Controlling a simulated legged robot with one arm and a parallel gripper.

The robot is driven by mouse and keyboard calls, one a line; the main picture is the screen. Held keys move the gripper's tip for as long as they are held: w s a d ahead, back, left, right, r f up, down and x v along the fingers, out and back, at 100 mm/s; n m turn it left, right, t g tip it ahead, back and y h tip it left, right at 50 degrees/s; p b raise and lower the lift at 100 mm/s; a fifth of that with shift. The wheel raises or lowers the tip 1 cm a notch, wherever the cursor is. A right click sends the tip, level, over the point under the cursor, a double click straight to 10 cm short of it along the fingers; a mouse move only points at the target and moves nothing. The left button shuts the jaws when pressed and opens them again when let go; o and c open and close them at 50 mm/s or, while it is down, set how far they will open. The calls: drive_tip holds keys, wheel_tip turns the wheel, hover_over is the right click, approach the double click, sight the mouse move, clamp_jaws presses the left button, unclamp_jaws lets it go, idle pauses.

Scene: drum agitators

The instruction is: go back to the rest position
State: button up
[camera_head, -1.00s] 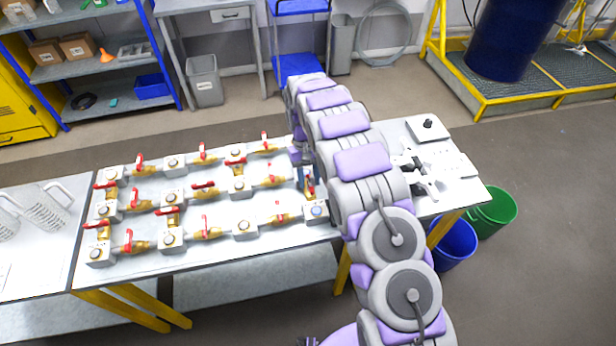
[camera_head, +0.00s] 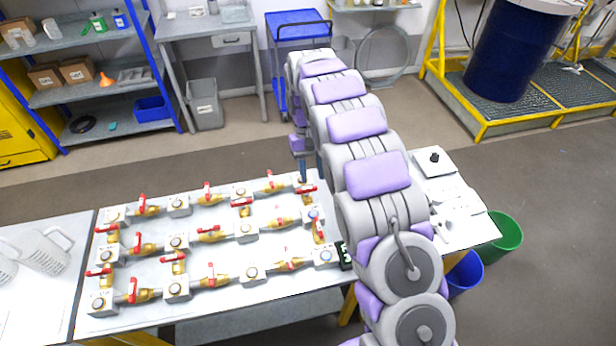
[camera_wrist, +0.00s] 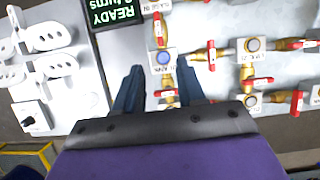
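My arm reaches from the lower right over the bench, its gripper (camera_head: 303,170) hanging down above the right part of the valve board. In the wrist view my gripper (camera_wrist: 160,85) has its two dark blue fingers apart, with nothing held between them. Below and beyond the fingers is a brass valve with a red handle (camera_wrist: 159,30) and a block with a blue button (camera_wrist: 163,57). The valve board (camera_head: 225,262) carries rows of brass valves with red handles. Part of the board is hidden behind my arm.
A black display reading READY (camera_wrist: 115,12) stands beside the valves. A white panel and grey parts (camera_head: 460,210) lie at the bench's right end. Blue (camera_head: 466,275) and green (camera_head: 505,232) buckets stand on the floor there. White jugs (camera_head: 42,250) are at left. Floor behind the bench is clear.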

drive_tip(key=shift+r, duration=0.35)
drive_tip(key=s+d+r+m+b, duration=0.1)
drive_tip(key=s+d+r+b, duration=0.15)
drive_tip(key=s+d, duration=0.2)
drive_tip(key=s+d+r+m+t+b, duration=0.1)
drive_tip(key=s+d+r, duration=0.2)
drive_tip(key=s, duration=0.3)
drive_tip(key=s+d+r+b, duration=0.1)
drive_tip(key=s+d+r, duration=0.2)
drive_tip(key=s, duration=0.3)
drive_tip(key=s+d+f+b, duration=0.2)
drive_tip(key=s+f, duration=0.1)
drive_tip(key=s, duration=0.8)
drive_tip(key=s+d+f+m+t+y+b, duration=0.1)
drive_tip(key=s+d+f+b, duration=0.1)
drive_tip(key=s, duration=0.9)
drive_tip(key=shift+s+d+f, duration=0.15)
drive_tip(key=shift+s+f, duration=0.15)
drive_tip(key=shift+f, duration=0.25)
